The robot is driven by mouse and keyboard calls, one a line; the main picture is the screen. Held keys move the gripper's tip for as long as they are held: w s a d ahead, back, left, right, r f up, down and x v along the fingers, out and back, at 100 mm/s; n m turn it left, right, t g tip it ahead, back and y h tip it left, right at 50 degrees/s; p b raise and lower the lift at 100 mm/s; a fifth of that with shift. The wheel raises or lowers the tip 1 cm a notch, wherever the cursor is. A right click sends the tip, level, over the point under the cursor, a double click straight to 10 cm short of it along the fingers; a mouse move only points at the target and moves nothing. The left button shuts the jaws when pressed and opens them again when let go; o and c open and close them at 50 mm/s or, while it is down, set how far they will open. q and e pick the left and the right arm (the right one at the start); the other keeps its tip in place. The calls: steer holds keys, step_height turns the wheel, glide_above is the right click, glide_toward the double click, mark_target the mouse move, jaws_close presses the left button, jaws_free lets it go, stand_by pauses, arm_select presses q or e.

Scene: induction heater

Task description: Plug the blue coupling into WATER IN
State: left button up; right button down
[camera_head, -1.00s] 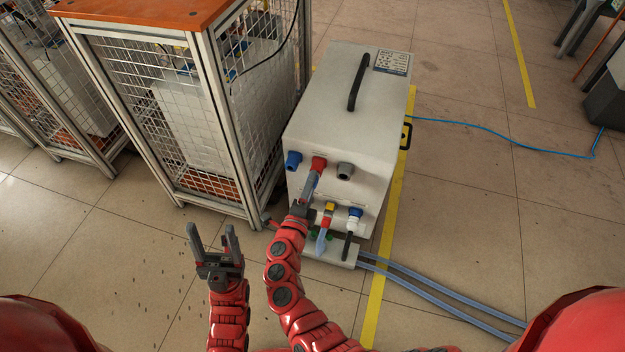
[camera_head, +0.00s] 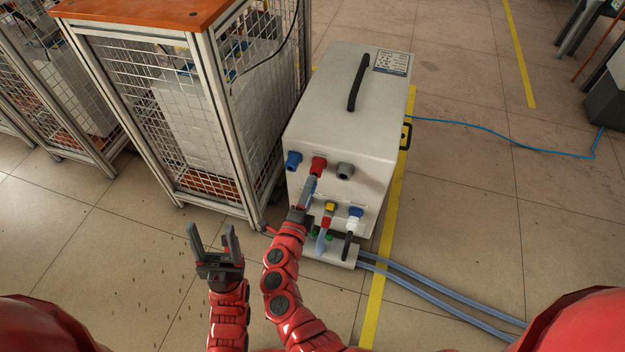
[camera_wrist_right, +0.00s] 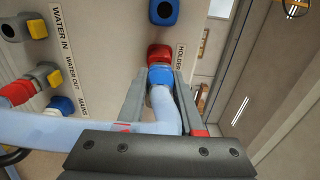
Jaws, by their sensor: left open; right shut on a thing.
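My right gripper (camera_head: 309,186) is shut on the blue coupling (camera_wrist_right: 160,76), in front of the machine's upper port row. In the right wrist view the coupling sits between the fingers, right at the red port (camera_wrist_right: 158,53) labelled HOLDER; I cannot tell whether it is still seated there. A pale blue hose (camera_wrist_right: 165,110) runs back from it. The WATER IN label (camera_wrist_right: 60,30) is at the upper left, beside a yellow and grey port (camera_wrist_right: 40,25). In the head view that port is hidden behind my right gripper. My left gripper (camera_head: 211,238) is open and empty above the floor.
The white machine (camera_head: 350,110) has a blue port (camera_head: 293,160) and a grey port (camera_head: 345,170) beside the red one. Below, a red coupling (camera_head: 326,221) and a white plug (camera_head: 351,224) are in their ports. A wire cage (camera_head: 200,110) stands close left. Hoses (camera_head: 430,290) cross the floor right.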

steer(key=shift+v, duration=2.05)
